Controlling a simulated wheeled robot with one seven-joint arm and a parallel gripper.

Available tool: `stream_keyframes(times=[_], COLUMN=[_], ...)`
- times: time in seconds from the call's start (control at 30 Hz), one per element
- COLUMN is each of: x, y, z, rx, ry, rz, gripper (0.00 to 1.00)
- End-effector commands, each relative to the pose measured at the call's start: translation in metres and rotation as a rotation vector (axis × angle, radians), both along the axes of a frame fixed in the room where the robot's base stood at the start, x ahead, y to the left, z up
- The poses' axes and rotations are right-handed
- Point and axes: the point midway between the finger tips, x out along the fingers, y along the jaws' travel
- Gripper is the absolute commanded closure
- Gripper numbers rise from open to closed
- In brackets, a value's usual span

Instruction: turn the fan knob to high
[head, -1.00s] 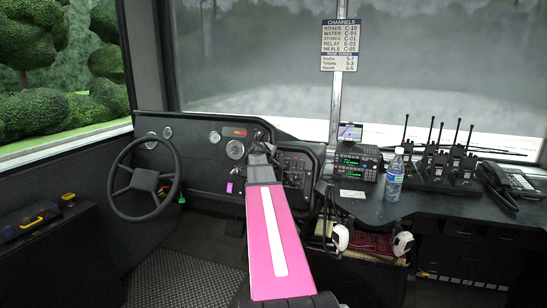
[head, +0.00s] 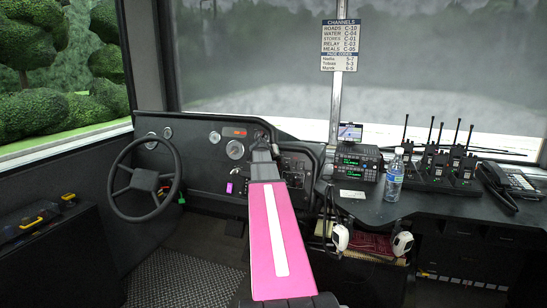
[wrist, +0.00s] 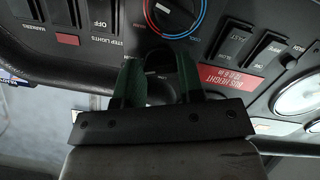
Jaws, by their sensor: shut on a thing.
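In the wrist view, which looks upside down, my gripper (wrist: 160,68) has its two green-padded fingers at the dashboard panel. A dark round knob (wrist: 159,61) shows between the fingertips, and they are shut on it. I take it for the fan knob; its label and pointer are hidden by the fingers and the gripper body, so its setting cannot be read. Another knob (wrist: 174,14) with a red and blue arc sits just beyond it in the wrist view. In the head view my pink arm reaches to the dashboard (head: 204,160) and hides the knob and fingertips.
Rocker switches (wrist: 236,40) and a red bus-height label (wrist: 234,78) are close by the fingers. The steering wheel (head: 145,180) stands left of my arm. A radio (head: 357,162), a water bottle (head: 395,178) and several handheld radios (head: 440,172) occupy the right desk.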

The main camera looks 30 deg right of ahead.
Motion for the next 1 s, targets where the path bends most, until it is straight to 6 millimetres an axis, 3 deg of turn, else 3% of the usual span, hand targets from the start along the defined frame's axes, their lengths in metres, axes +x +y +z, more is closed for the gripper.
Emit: stream_keyframes(times=[0.87,0.9,1.0], x=[-0.001,-0.001,-0.0009], y=[0.0005,0.0005,0.0004], z=[-0.0007,-0.0007,-0.0005], rx=[0.096,0.096,0.095], ry=[-0.11,-0.11,-0.11], rz=[-0.054,-0.054,-0.054], gripper=[0.89,0.55,0.54])
